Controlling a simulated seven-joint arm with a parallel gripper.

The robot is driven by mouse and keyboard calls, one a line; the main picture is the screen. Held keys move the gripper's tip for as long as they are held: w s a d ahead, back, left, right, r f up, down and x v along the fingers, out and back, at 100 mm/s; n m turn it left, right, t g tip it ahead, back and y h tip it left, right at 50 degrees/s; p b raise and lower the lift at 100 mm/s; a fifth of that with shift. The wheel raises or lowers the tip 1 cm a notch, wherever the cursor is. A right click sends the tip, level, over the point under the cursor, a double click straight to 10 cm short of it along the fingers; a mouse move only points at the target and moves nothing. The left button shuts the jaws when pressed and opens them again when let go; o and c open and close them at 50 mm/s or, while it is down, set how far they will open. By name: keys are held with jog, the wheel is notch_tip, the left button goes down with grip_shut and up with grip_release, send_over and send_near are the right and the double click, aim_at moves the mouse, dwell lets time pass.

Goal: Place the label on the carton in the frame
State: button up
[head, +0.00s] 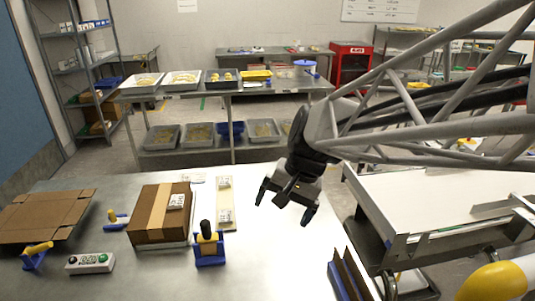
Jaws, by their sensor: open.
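A brown carton (146,227) with a lighter tape band stands on the steel table at the left. A small white printed patch (177,201) shows on its top, right of the tape. I cannot tell whether this patch is a label or a printed frame. Right of the carton lies a pale strip (225,199) with small white printed pieces, which look like labels, at its far end (224,183) and near end (225,215). My gripper (283,210) is open and empty above the table, right of the strip, its fingers pointing down.
A blue-and-yellow tool with a black knob (208,246) stands in front of the strip. A button box (90,263), another blue-and-yellow tool (36,254) and flattened cardboard (45,216) lie at the left. A white belt (440,205) is at the right. The table's front middle is clear.

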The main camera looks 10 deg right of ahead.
jog(key=s+d+n+t+h, duration=0.2)
jog(key=s+d+n+h, duration=0.2)
jog(key=s+d, duration=0.3)
jog(key=s, duration=0.5)
jog(key=shift+s+r+n, duration=0.25)
jog(key=shift+n, duration=0.05)
jog(key=shift+d, duration=0.1)
